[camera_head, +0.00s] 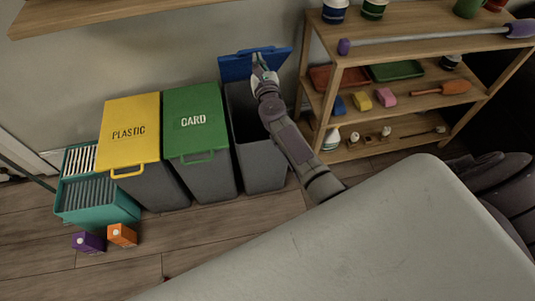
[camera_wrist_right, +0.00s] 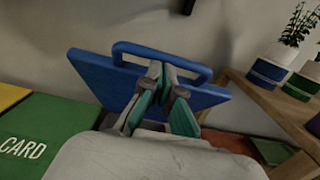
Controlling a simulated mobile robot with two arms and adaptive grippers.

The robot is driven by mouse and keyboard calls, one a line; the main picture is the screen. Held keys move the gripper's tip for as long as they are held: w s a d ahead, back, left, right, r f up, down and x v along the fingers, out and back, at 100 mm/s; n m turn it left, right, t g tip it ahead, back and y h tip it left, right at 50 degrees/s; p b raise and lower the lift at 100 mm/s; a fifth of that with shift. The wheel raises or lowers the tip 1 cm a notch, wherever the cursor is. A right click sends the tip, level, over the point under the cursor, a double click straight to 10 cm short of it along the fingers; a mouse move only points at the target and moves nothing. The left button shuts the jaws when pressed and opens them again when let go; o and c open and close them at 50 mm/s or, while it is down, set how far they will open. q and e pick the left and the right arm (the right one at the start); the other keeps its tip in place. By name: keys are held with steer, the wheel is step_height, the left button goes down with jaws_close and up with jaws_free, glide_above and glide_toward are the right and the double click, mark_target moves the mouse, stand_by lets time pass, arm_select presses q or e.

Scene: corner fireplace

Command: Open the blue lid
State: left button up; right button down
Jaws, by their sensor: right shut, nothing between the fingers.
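The blue lid (camera_head: 236,67) stands raised at the back of a dark grey bin (camera_head: 262,163), whose top is open. In the right wrist view the lid (camera_wrist_right: 100,75) is tilted up, with its blue handle loop (camera_wrist_right: 160,48) at the upper edge. My right gripper (camera_head: 258,62) is in front of the lid's underside. In the right wrist view its fingertips (camera_wrist_right: 160,72) are together just below the handle, with nothing between them. I cannot tell whether they touch the lid. My left gripper is not in view.
A green CARD bin (camera_head: 197,128) and a yellow PLASTIC bin (camera_head: 130,128) stand closed to the left. A teal crate (camera_head: 95,190) and two small cartons sit further left. A wooden shelf (camera_head: 400,105) with pots and tools stands close on the right.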

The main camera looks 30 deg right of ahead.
steer(key=w+r, duration=0.1)
steer(key=w, duration=0.1)
steer(key=w+d+r, duration=0.1)
steer(key=w+r, duration=0.3)
steer(key=shift+w+d+r, duration=0.15)
steer(key=shift+w+d, duration=0.1)
steer(key=shift+d, duration=0.1)
steer(key=shift+w+r, duration=0.25)
steer(key=shift+r, duration=0.05)
steer(key=shift+w+f, duration=0.1)
steer(key=shift+w, duration=0.05)
